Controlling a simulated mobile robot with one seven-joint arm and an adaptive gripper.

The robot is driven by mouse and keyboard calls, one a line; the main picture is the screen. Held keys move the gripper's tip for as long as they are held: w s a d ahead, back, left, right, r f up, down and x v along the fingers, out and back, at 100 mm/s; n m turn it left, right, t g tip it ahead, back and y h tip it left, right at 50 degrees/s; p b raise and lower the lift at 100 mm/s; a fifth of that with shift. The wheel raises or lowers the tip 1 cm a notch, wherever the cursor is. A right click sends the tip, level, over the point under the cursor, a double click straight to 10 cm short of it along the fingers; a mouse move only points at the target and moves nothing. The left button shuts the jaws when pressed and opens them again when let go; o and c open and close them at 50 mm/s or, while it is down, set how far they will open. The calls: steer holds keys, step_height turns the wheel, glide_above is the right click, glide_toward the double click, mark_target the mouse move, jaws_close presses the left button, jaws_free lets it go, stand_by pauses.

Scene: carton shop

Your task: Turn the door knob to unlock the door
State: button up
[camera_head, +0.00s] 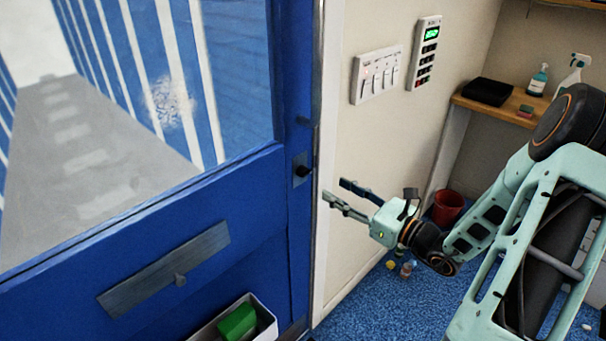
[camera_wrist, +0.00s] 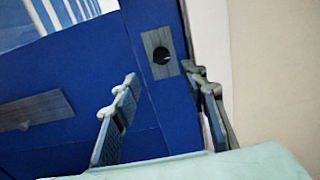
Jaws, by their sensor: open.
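The blue door (camera_head: 255,200) with a large window fills the left of the head view. Its small dark knob (camera_head: 302,171) sits on a grey plate near the door's right edge. In the wrist view the knob (camera_wrist: 161,56) shows as a dark round shape on its plate, ahead of my gripper and above the gap between the fingers. My gripper (camera_head: 335,192) is open and empty, to the right of the knob and a little lower in the head view. Its two fingers (camera_wrist: 165,80) are spread apart in the wrist view. No contact with the knob shows.
A grey plate with a small knob-like part (camera_head: 180,279) is lower on the door. A white box (camera_head: 262,318) holding a green item is below. A switch panel (camera_head: 376,76) and keypad (camera_head: 425,52) are on the wall. A red bucket (camera_head: 448,207) and small bottles stand on blue carpet.

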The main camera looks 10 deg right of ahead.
mark_target(305, 171)
steer(key=p+x, duration=0.1)
steer(key=x, duration=0.9)
steer(key=shift+w+a, duration=0.15)
steer(key=shift+w, duration=0.15)
jaws_close()
